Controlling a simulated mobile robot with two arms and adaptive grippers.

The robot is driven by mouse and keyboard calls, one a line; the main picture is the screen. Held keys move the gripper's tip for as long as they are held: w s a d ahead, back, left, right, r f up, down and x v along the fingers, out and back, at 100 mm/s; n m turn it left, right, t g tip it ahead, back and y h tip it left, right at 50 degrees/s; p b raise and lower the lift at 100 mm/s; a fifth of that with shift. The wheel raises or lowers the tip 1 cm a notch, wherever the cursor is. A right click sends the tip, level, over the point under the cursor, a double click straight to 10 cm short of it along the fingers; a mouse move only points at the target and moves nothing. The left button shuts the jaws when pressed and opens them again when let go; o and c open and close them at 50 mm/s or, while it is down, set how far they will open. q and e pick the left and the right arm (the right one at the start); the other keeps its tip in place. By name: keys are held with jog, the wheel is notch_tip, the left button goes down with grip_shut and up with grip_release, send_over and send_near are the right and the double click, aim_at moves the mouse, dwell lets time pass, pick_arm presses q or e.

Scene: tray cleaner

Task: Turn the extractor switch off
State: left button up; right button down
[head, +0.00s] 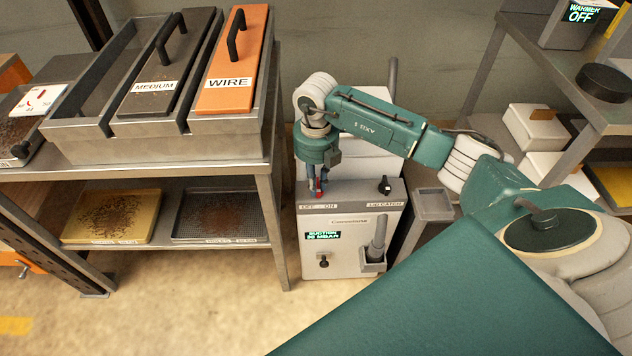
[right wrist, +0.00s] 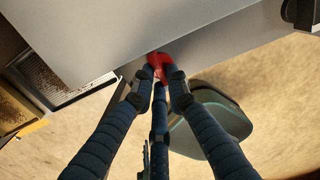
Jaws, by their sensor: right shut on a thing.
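The extractor (head: 350,220) is a pale grey box on the floor between two metal benches. Its top front edge has an "OFF - ON" label, a "LID CATCH" label and a black knob (head: 385,185). A small lit green display (head: 323,236) sits on its front; its text is too small to read surely. My right gripper (head: 317,192) reaches down onto the extractor's top, just behind the "OFF - ON" label. Its dark blue fingers are shut on the red switch (right wrist: 158,66), which they partly hide. I cannot tell which way the switch is set. My left gripper is out of view.
The left bench (head: 215,158) holds a bin with brushes labelled "MEDIUM" and "WIRE", with trays on its lower shelf. A small grey tray (head: 433,205) is right of the extractor. The right shelf (head: 600,112) carries a "WARMER OFF" box. Floor in front is clear.

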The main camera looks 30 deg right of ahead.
jog(key=n, duration=0.3)
jog(key=shift+d+n, duration=0.1)
jog(key=shift+n, duration=0.3)
jog(key=n, duration=0.5)
jog(key=shift+s+d+b, duration=0.1)
jog(key=shift+d+b, duration=0.05)
jog(key=shift+b, duration=0.25)
jog(key=n, duration=0.3)
jog(key=n+b, duration=0.1)
jog(key=n, duration=0.1)
jog(key=shift+d+n, duration=0.15)
jog(key=shift+n, duration=1.35)
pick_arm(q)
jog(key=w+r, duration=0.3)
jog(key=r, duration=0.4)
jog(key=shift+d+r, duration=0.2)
pick_arm(e)
jog(key=shift+n, duration=0.4)
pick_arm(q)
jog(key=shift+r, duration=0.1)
pick_arm(e)
jog(key=shift+r, duration=0.1)
